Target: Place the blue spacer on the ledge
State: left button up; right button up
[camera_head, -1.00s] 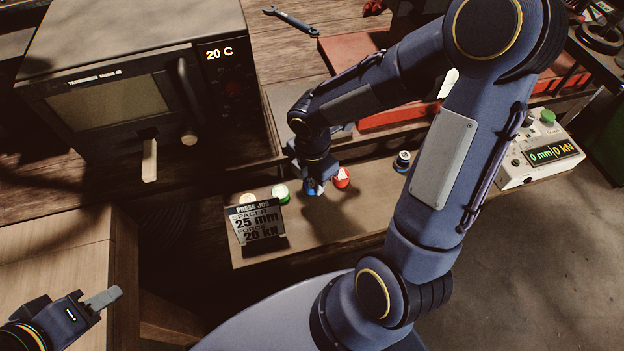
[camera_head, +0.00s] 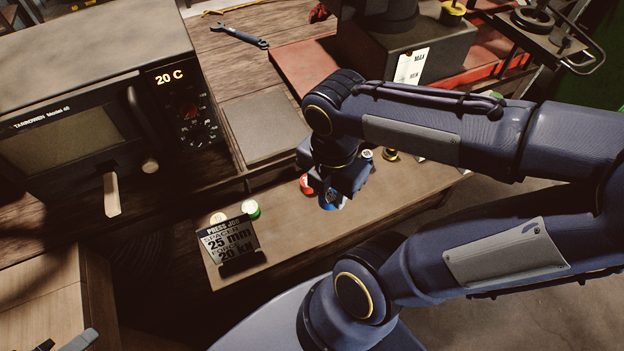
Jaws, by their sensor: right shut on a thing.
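The blue spacer (camera_head: 330,203) is in my right gripper (camera_head: 336,188), which is shut on it and points down over the wooden ledge (camera_head: 290,240). The gripper hides much of the spacer, and I cannot tell whether it touches the wood. The red spacer (camera_head: 306,184) stands just left of the gripper.
A sign (camera_head: 230,243) reads press job, spacer 25 mm, force 20 kN. An oven (camera_head: 100,110) showing 20 C stands at the left. A blue-and-white piece (camera_head: 367,154) and a yellow-topped piece (camera_head: 390,155) stand right of the gripper. A wrench (camera_head: 240,35) lies behind.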

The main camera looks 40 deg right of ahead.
aim_at(560, 41)
jog(key=k+l, duration=0.15)
jog(key=l, duration=0.35)
jog(key=k+l+u, duration=0.15)
jog(key=l, duration=0.35)
jog(key=k+l, duration=0.15)
jog(key=l, duration=0.35)
jog(key=k+l+u, duration=0.1)
jog(key=l, duration=0.35)
jog(key=k+l, duration=0.25)
jog(key=l, duration=0.25)
jog(key=k+l+u, duration=0.15)
jog(key=l, duration=0.3)
jog(key=k+l, duration=0.25)
jog(key=l, duration=0.2)
jog(key=k+l+u, duration=0.1)
jog(key=k+l, duration=0.15)
jog(key=l, duration=0.2)
